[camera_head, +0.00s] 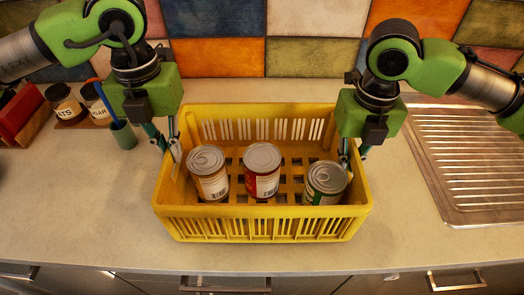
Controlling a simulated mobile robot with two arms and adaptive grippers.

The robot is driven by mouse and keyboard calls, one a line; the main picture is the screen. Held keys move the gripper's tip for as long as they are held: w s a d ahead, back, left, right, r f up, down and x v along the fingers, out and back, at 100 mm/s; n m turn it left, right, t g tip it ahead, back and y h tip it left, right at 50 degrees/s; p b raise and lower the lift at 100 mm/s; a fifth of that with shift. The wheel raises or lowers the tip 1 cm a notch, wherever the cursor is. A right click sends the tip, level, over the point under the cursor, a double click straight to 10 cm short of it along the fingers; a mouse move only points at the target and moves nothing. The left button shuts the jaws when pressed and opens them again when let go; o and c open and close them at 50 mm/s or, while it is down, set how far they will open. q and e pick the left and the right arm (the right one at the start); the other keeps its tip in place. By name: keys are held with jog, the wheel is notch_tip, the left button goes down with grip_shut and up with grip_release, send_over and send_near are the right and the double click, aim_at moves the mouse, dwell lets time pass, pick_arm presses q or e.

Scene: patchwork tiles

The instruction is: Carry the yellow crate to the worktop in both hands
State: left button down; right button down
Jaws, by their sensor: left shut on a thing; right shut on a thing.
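The yellow crate (262,230) is on or just above the pale worktop (90,200); I cannot tell whether its base touches. It looks level and holds three upright cans: an orange-labelled can (210,184), a red can (262,180) and a green-labelled can (325,190). My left gripper (168,148) is shut on the crate's left wall. My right gripper (352,160) is shut on the crate's right wall, close to the green-labelled can. The fingertips are partly hidden by the crate walls.
A ridged metal drainboard (470,165) lies to the right of the crate. Two labelled jars (65,104), a green cup (123,135) and a red item (18,115) stand at the back left. Tiles cover the back wall. Drawers with handles are below the front edge.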

pick_arm(q)
jog(key=shift+f+b, duration=0.4)
pick_arm(e)
jog(key=shift+f, duration=0.45)
pick_arm(q)
jog(key=c, duration=2.2)
grip_release()
pick_arm(e)
jog(key=c, duration=2.2)
grip_release()
pick_arm(q)
jog(key=shift+s+r, duration=0.1)
pick_arm(e)
jog(key=shift+s+r, duration=0.1)
jog(key=shift+s, duration=0.05)
jog(key=shift+r, duration=0.1)
pick_arm(q)
notch_tip(320, 180, up, 12)
pick_arm(e)
notch_tip(320, 180, up, 12)
jog(key=shift+f, duration=0.1)
